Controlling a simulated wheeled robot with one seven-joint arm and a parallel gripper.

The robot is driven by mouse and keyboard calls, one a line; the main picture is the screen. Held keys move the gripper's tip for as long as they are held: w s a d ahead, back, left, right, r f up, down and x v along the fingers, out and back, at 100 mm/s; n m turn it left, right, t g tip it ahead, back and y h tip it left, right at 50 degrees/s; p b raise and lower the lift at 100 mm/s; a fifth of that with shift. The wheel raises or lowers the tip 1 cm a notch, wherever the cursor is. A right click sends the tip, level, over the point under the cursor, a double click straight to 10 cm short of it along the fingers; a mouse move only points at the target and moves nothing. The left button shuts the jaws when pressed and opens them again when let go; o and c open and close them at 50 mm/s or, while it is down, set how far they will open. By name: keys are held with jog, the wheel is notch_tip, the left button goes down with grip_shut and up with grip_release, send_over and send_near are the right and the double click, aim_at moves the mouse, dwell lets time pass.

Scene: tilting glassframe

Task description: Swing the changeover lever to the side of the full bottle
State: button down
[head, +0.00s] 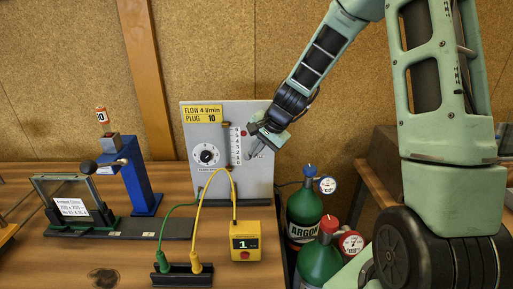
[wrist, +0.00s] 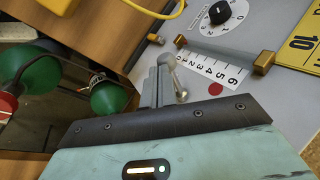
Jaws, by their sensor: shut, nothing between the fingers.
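The grey panel (head: 215,140) stands upright at the back of the bench. My gripper (head: 257,150) is shut and empty at the panel's right part, in front of it. In the wrist view my gripper's fingers (wrist: 158,72) are together, close beside a shiny metal bar with rounded ends (wrist: 179,88), which looks like the changeover lever; I cannot tell whether they touch. A red dot (wrist: 215,89) is on the panel near it. Two green bottles stand right of the bench: one with a blue cap (head: 309,170) and gauge (head: 327,185), one with a red cap (head: 329,224) and gauge (head: 350,243). Their readings are too small to tell.
The panel carries a flow tube (head: 227,150), a dial (head: 206,154) and a yellow sign (head: 202,114). Green and yellow cables run to a black socket block (head: 180,275) by a yellow box (head: 245,241). A blue post (head: 143,188) and glass frame (head: 75,195) stand left.

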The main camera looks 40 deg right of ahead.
jog(key=shift+w+a+b, duration=0.35)
jog(key=shift+w+a, duration=0.25)
jog(key=shift+a, duration=0.15)
jog(key=shift+d, duration=0.1)
